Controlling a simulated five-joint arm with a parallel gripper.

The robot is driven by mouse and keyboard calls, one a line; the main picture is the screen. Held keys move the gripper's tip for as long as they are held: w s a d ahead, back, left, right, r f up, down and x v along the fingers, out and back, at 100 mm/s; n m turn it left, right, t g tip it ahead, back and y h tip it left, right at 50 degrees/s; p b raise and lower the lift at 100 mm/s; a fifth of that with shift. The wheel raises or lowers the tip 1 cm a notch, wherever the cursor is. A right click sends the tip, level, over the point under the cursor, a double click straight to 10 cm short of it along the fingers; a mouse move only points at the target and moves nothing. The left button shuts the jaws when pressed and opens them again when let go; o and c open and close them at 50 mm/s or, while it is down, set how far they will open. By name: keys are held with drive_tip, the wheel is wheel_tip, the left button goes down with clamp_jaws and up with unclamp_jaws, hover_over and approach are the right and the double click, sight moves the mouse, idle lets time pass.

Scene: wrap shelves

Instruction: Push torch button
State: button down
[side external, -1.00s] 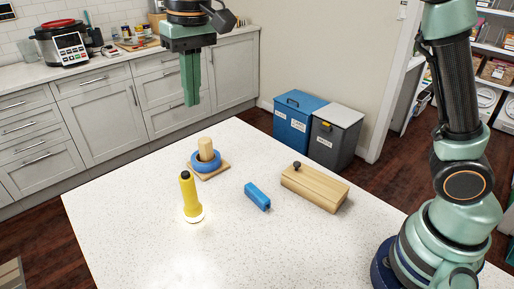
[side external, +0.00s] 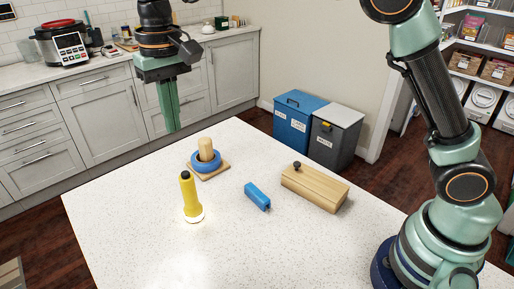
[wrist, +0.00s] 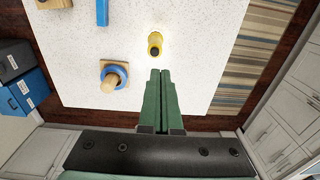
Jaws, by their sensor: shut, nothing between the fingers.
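The yellow torch (side external: 189,199) stands upright on the white table, with a dark button (side external: 185,175) on its top end. A bright glow shows on the table around its lower end. In the wrist view the torch (wrist: 155,40) is seen from above, with its dark top (wrist: 155,51) facing the camera. My gripper (side external: 174,130) is shut and empty. It hangs pointing down, above and apart from the torch, a little to its left in the side view. In the wrist view its fingertips (wrist: 160,71) lie just below the torch.
A wooden peg base with a blue ring (side external: 206,166) stands behind the torch. A blue block (side external: 257,196) and a wooden box with a dark knob (side external: 315,188) lie to the right. The table front (side external: 240,255) is clear.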

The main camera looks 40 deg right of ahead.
sight(186, 175)
drive_tip(key=f, duration=1.1)
drive_tip(key=shift+w+d+f, duration=0.25)
drive_tip(key=shift+w+f, duration=0.05)
drive_tip(key=shift+f, duration=1.1)
wheel_tip(186, 175, up, 15)
drive_tip(key=shift+s+a, duration=0.2)
drive_tip(key=shift+a, duration=0.15)
